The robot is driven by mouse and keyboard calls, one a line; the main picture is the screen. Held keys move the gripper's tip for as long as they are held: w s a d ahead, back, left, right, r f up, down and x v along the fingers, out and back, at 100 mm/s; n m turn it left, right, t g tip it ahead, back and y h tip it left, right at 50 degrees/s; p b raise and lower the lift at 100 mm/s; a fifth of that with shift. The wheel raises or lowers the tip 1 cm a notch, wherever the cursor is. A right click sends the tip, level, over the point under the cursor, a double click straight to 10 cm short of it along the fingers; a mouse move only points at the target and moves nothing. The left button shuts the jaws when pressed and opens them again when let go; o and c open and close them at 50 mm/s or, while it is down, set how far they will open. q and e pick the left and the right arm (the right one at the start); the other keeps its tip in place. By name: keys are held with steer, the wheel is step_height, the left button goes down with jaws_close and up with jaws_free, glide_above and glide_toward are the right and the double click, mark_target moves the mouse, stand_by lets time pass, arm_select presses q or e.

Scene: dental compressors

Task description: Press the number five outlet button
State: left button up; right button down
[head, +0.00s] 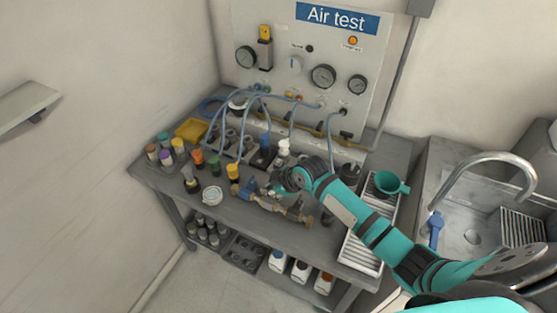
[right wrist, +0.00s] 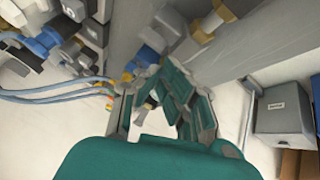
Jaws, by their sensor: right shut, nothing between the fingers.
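The Air test panel (head: 305,65) stands upright behind the workbench, with gauges, a knob and an orange lamp. A row of outlets with blue hoses (head: 285,103) runs along its lower part. My right gripper (head: 278,183) is shut and empty, above the bench front beside a brass valve assembly (head: 268,203). I cannot tell whether it touches anything. In the right wrist view the teal fingers (right wrist: 165,88) point toward a grey edge with brass and blue fittings (right wrist: 160,28). My left gripper is out of view.
Coloured-cap bottles (head: 197,158) and a yellow tray (head: 191,129) stand on the left of the bench. A white slatted tray (head: 357,252) with a green cup (head: 388,184) is at right, beside a sink (head: 470,225).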

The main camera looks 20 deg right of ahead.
step_height(320, 180, up, 10)
steer(key=n+t, duration=0.2)
glide_above(277, 162)
steer(key=shift+f, duration=0.1)
steer(key=shift+f, duration=0.1)
step_height(277, 162, down, 9)
steer(key=b, duration=0.6)
steer(key=shift+r, duration=0.2)
steer(key=shift+b, duration=0.3)
steer(key=shift+f+b, duration=0.35)
steer(key=shift+f, duration=0.1)
